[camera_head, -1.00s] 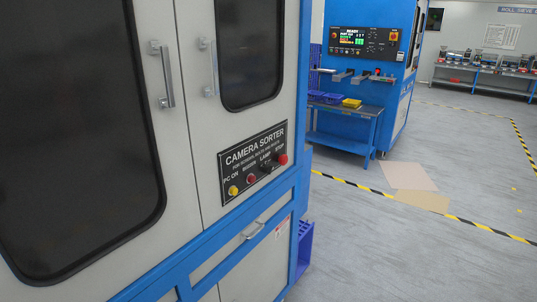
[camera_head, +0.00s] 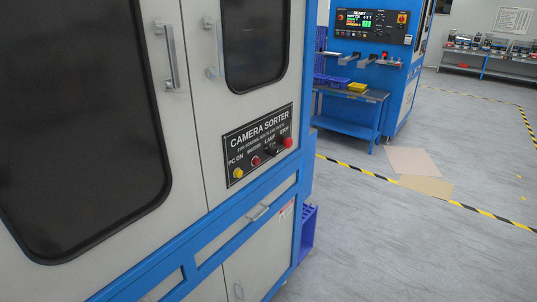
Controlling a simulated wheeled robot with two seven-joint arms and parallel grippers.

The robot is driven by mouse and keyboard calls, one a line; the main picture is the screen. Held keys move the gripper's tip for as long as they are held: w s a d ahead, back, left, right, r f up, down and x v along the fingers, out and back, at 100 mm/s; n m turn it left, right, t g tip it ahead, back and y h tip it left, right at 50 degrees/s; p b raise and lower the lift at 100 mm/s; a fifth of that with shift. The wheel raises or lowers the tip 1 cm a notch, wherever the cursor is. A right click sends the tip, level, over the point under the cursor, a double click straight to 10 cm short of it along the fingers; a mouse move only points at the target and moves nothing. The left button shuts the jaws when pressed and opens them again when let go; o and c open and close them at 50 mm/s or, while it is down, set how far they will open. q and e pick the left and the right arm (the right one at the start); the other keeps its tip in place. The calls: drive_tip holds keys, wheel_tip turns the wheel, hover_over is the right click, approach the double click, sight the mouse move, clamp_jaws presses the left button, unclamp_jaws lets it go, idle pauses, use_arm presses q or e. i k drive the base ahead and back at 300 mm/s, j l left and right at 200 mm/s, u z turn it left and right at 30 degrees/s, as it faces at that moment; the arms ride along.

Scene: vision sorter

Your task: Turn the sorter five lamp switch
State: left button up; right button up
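The camera sorter (camera_head: 205,120) is a blue and light grey cabinet filling the left half of the view. Its black control panel (camera_head: 258,138) reads "CAMERA SORTER". A row of controls runs along the panel's lower part: a yellow button (camera_head: 238,173), a red button (camera_head: 255,161), a dark lamp switch (camera_head: 272,149) under the word "LAMP", and a red stop button (camera_head: 288,142). The lamp switch is too small to tell which way it points. No "five" marking is legible. Neither of my grippers is in view.
A second blue machine (camera_head: 375,42) stands behind, with a blue bench (camera_head: 348,128) bearing blue and yellow trays. A purple bin (camera_head: 307,232) sits beside the sorter's right edge. The grey floor (camera_head: 400,250) at the right is open, crossed by yellow-black tape (camera_head: 365,172).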

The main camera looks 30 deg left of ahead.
sight(273, 152)
drive_tip(key=i+u, duration=0.1)
drive_tip(key=u, duration=0.35)
drive_tip(key=i+u, duration=0.1)
drive_tip(key=u, duration=0.3)
drive_tip(key=l+u, duration=0.15)
drive_tip(key=u, duration=0.3)
drive_tip(key=i+l+u, duration=0.1)
drive_tip(key=u, duration=0.3)
drive_tip(key=i+l+u, duration=0.4)
drive_tip(key=l, duration=0.55)
drive_tip(key=i+l+u, duration=0.1)
drive_tip(key=l+u, duration=0.3)
drive_tip(key=l, duration=0.55)
drive_tip(key=l+u, duration=0.45)
drive_tip(key=l, duration=0.6)
drive_tip(key=i+l, duration=0.05)
